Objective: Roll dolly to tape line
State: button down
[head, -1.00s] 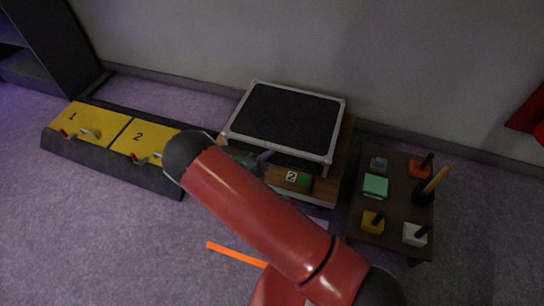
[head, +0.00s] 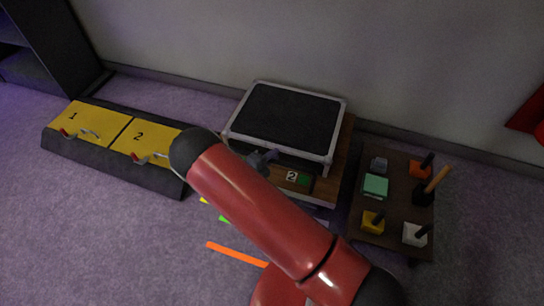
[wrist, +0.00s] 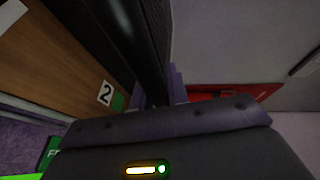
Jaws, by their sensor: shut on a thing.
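The dolly (head: 346,140) is a low wooden platform against the wall, carrying a black, silver-edged case (head: 290,118). A white "2" label (head: 291,176) with green beside it is on its front; the label also shows in the wrist view (wrist: 105,93). My gripper (head: 265,157) is at the dolly's front side, partly behind my red arm. In the wrist view its fingers (wrist: 162,92) are shut on a dark bar (wrist: 140,35) at the dolly. The exact grip is hard to see. An orange tape line (head: 237,254) lies on the carpet in front, its right end behind my arm.
Yellow panels (head: 95,122) numbered 1 and 2 with red-tipped levers stand at left. A small brown table (head: 395,195) with coloured blocks and handled pieces stands close at right. Green tape (head: 224,219) shows beside my arm. Carpet at front left is clear.

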jog(key=s+a+p, duration=0.1)
jog(key=s+a, duration=0.3)
jog(key=s, duration=0.7)
jog(key=shift+s+p, duration=0.2)
jog(key=shift+p, duration=0.1)
jog(key=c, duration=1.4)
grip_release()
jog(key=shift+o, duration=0.2)
jog(key=shift+a, duration=0.1)
jog(key=v, duration=0.7)
jog(key=shift+s+a, duration=0.25)
jog(key=shift+r, duration=0.15)
